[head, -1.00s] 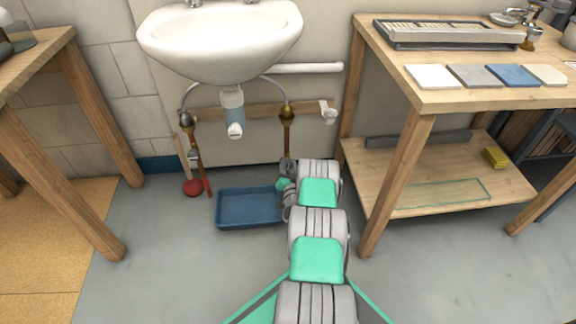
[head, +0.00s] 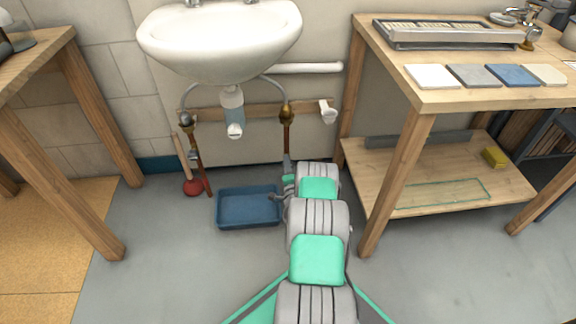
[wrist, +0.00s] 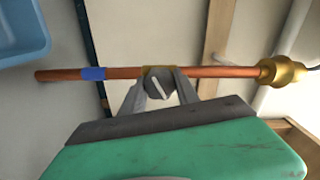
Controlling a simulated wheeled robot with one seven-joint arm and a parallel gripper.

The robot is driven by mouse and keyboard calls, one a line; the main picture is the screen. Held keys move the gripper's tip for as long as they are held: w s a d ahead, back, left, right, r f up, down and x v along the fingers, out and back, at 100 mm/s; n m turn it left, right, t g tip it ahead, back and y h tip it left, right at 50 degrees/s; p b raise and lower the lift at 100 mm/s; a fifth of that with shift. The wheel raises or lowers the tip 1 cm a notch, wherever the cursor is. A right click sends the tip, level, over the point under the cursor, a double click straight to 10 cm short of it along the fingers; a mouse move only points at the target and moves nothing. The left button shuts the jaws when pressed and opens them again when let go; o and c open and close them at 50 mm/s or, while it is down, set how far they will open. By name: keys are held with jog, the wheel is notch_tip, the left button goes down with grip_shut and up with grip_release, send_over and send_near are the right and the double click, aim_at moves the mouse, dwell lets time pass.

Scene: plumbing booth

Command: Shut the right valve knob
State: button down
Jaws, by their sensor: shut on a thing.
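The right valve knob (wrist: 160,89) is grey with a white line across it, tilted in the wrist view. It sits on a brass valve body (wrist: 158,70) on the copper pipe (wrist: 215,72). My gripper (wrist: 159,92) has one finger on each side of the knob and is shut on it. In the head view, my gripper (head: 288,166) is at the lower part of the right copper pipe (head: 287,135) under the sink. The knob is hidden there by my gripper and arm.
A blue tray (head: 248,222) lies on the floor left of my arm. A red plunger (head: 193,187) stands by the left pipe. The wooden workbench (head: 400,155) and its lower shelf are close on the right. The white sink (head: 222,45) is above.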

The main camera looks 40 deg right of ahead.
jog(key=m, duration=0.5)
jog(key=shift+m, duration=0.4)
dwell(0.3)
jog(key=c, duration=0.9)
grip_release()
